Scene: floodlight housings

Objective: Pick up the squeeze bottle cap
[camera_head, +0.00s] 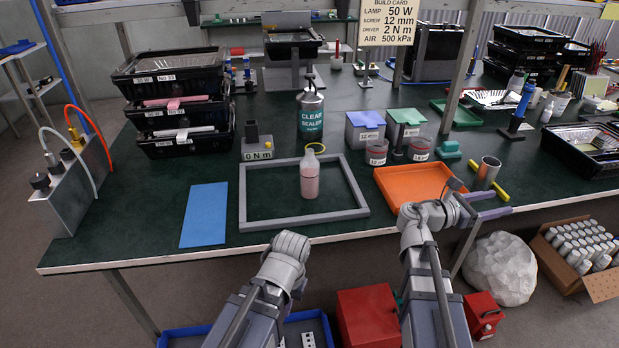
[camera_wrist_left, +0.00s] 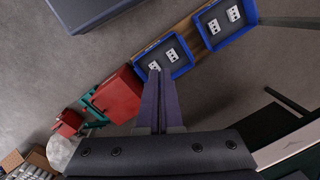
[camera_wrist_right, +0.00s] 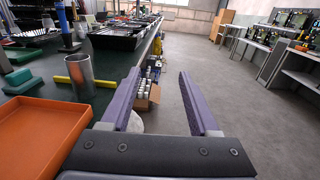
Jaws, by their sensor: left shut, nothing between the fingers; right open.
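A squeeze bottle (camera_head: 310,178) with pink contents stands upright inside a grey rectangular frame (camera_head: 243,190) on the green table. Its pale top narrows upward; I cannot tell a separate cap there.
A blue mat (camera_head: 205,215) lies left of the frame. A teal sealer can (camera_head: 311,112), lidded boxes (camera_head: 365,128) and red jars (camera_head: 377,152) stand behind. A metal cylinder (camera_head: 487,172) and yellow bar stand right of the orange tray. Stacked black bins (camera_head: 170,75) fill the back left.

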